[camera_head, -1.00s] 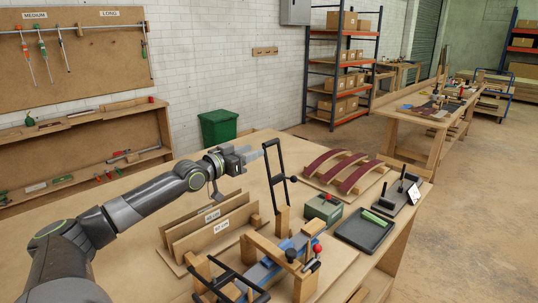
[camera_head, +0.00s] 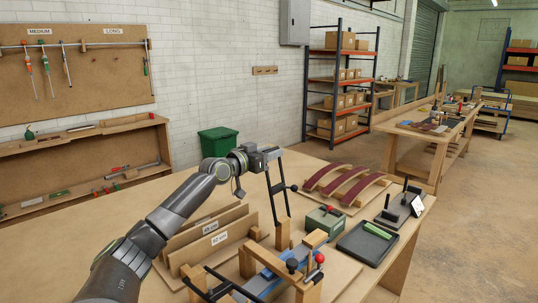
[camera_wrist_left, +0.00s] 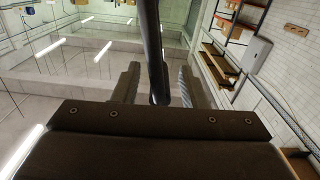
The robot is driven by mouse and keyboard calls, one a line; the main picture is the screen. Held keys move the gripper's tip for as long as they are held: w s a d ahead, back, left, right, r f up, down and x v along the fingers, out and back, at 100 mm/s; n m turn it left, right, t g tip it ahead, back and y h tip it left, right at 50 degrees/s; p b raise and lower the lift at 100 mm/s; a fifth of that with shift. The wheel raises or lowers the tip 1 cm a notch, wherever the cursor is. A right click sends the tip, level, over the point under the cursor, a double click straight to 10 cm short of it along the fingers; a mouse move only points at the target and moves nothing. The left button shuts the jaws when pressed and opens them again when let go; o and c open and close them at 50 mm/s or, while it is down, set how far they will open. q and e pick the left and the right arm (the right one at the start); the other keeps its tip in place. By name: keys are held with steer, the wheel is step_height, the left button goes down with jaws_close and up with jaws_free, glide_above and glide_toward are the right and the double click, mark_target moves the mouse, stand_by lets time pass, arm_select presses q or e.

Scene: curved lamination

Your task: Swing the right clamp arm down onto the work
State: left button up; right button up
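The raised black clamp arm (camera_head: 271,198) stands nearly upright behind the wooden press, with a small black knob on its right side. A second black clamp arm (camera_head: 222,288) lies low over the front of the press. Blue work (camera_head: 262,284) lies in the press, partly hidden by wood blocks. My left gripper (camera_head: 274,153) is at the top of the raised arm. In the left wrist view, a dark bar (camera_wrist_left: 152,45) of it runs between the two fingers (camera_wrist_left: 158,88), with a narrow gap visible on each side. My right gripper is out of view.
Labelled upright boards (camera_head: 205,235) stand left of the press, under my left arm. Curved red strips (camera_head: 348,182) lie on a board behind. A green box (camera_head: 324,219) and a dark tray (camera_head: 367,243) are to the right. The table's left rear is clear.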

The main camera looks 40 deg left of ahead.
arm_select(q)
jaws_close()
steer(key=shift+d, duration=0.1)
stand_by(0.3)
steer(key=s+d+m+p, duration=0.1)
steer(key=d+m+p, duration=0.4)
steer(key=d, duration=0.8)
steer(key=shift+d+f+m+p, duration=0.25)
steer(key=shift+f+m+p, duration=0.15)
steer(key=shift+m, duration=0.7)
steer(key=shift+s+f, duration=0.1)
